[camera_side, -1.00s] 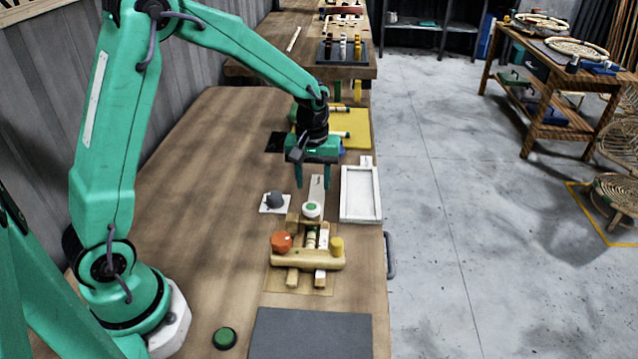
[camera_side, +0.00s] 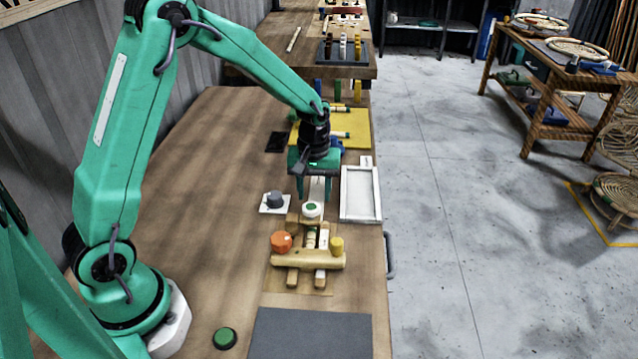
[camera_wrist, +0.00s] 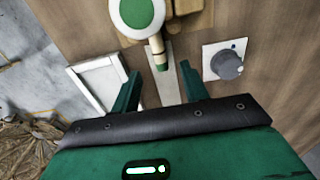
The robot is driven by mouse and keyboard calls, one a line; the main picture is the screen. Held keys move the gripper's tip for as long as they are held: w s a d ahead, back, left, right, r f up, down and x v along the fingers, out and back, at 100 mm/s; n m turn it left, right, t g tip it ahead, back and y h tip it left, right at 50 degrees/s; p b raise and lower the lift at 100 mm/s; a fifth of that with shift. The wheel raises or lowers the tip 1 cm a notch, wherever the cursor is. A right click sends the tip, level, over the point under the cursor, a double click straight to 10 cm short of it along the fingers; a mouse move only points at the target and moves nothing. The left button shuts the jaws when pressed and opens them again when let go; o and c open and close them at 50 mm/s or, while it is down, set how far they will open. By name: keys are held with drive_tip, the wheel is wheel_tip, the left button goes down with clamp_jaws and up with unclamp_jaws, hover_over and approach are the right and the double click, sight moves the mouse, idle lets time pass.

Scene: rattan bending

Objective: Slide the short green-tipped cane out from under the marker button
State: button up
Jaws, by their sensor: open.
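The marker button (camera_wrist: 137,13) is a white disc with a green centre at the top of the wrist view. It sits on the wooden jig in the side view (camera_side: 312,209). The short cane (camera_wrist: 156,46) shows as a pale stub with a green tip, emerging from beneath the button's edge in the wrist view. Most of the cane is hidden by the button. My gripper (camera_wrist: 160,73) is open and empty, with its fingertips on either side of the green tip, apart from it. In the side view my gripper (camera_side: 314,190) hangs just behind the button.
The wooden jig (camera_side: 308,259) carries an orange knob (camera_side: 281,242) and a yellow peg (camera_side: 337,245). A grey knob on a white plate (camera_side: 274,202) stands left of the gripper. A white-framed tray (camera_side: 360,194) lies to the right. The table's left side is clear.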

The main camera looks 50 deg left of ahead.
sight(312, 230)
drive_tip(key=shift+f, duration=2.5)
clamp_jaws()
